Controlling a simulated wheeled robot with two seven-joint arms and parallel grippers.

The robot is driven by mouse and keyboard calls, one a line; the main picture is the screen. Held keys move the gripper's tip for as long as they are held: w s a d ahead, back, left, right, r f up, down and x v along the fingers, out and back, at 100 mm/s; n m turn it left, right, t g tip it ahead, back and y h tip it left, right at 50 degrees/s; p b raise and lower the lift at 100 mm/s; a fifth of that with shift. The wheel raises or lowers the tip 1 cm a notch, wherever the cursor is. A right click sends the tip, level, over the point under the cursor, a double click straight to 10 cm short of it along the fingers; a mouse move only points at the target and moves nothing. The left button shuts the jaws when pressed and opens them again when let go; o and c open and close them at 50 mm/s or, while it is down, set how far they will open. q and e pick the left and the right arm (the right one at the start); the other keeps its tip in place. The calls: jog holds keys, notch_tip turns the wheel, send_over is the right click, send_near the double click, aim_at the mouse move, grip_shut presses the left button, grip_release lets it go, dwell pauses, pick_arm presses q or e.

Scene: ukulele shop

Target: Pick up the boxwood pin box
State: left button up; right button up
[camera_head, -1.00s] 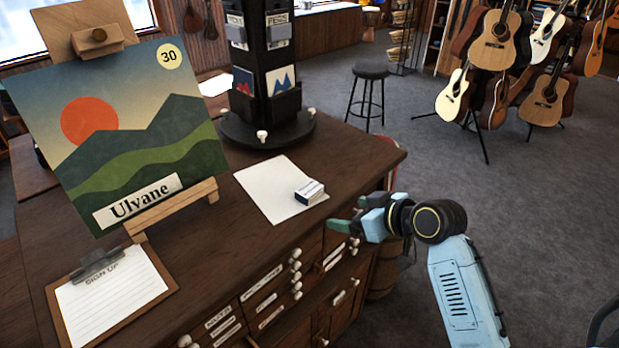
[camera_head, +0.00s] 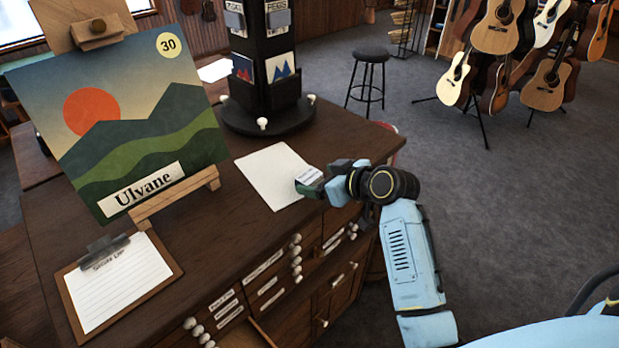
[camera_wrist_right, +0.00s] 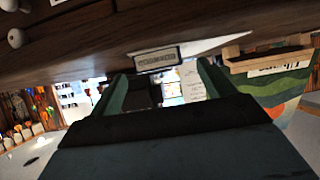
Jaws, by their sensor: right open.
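The pin box (camera_head: 310,174) is a small white box with dark blue sides, on a white sheet of paper (camera_head: 267,177) on the wooden counter. My right gripper (camera_head: 316,188) is open at the near right side of the box and partly hides it in the head view. I cannot tell there whether the fingers touch it. In the right wrist view the labelled face of the box (camera_wrist_right: 156,60) shows just beyond and between the spread green fingers of the gripper (camera_wrist_right: 160,82). My left gripper is out of view.
An easel picture marked Ulvane (camera_head: 130,125) and a clipboard (camera_head: 112,285) stand and lie on the counter's left. A dark display post (camera_head: 268,112) stands behind the paper. Drawers with white knobs (camera_head: 297,262) line the counter front. A stool (camera_head: 370,60) and guitars (camera_head: 497,32) are beyond.

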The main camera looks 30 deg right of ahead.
aim_at(309, 180)
jog(key=shift+x, duration=1.5)
jog(key=c, duration=1.1)
